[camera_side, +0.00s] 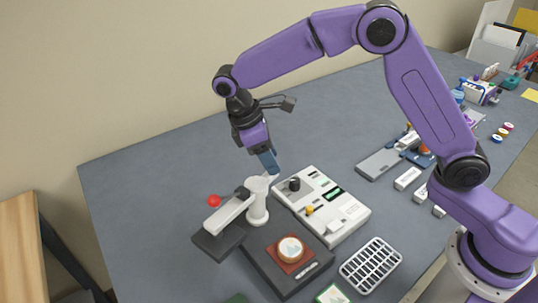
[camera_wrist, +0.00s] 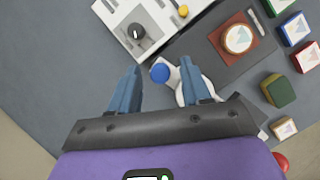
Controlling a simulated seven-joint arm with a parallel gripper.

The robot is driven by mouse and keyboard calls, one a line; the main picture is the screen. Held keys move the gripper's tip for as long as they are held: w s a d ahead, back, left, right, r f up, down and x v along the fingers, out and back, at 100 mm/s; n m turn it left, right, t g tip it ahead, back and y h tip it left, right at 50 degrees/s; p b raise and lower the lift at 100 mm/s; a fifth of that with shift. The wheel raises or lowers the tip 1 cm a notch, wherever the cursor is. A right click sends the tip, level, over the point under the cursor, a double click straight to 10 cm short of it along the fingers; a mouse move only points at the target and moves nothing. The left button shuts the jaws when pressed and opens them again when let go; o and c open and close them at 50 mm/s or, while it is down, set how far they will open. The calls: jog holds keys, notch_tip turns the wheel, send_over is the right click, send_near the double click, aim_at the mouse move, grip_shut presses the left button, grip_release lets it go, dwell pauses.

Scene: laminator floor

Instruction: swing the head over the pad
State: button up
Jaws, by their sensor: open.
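A white swing head (camera_side: 228,214) extends left from an upright white post (camera_side: 258,212), over a dark plate and away from the pad. The brown-red square pad (camera_side: 290,265) carries a round wooden-rimmed disc (camera_side: 290,248); the pad also shows at upper right in the wrist view (camera_wrist: 225,30). A round blue knob (camera_wrist: 160,73) sits beside the white post top (camera_wrist: 183,92), with a short pale piece between them. My gripper (camera_side: 271,170) is open above and behind the post. In the wrist view its fingertips (camera_wrist: 160,68) lie either side of the knob; contact is unclear.
A white control box (camera_side: 335,222) with dark and yellow knobs is just right of the post. A white slotted rack (camera_side: 370,264) lies in front. The table's left back is clear.

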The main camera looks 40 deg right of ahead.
grip_shut()
jog(key=shift+w+n, duration=0.1)
jog(key=shift+n, duration=0.2)
jog(key=w+a+n+t+y, duration=0.1)
jog(key=w+a+n+t, duration=0.2)
jog(key=n, duration=1.1)
jog(key=shift+w+a+t, duration=0.15)
jog(key=shift+a+t, duration=1.05)
jog(key=shift+a, duration=0.05)
jog(key=shift+a+r+n, duration=0.1)
jog(key=shift+n, duration=0.2)
grip_release()
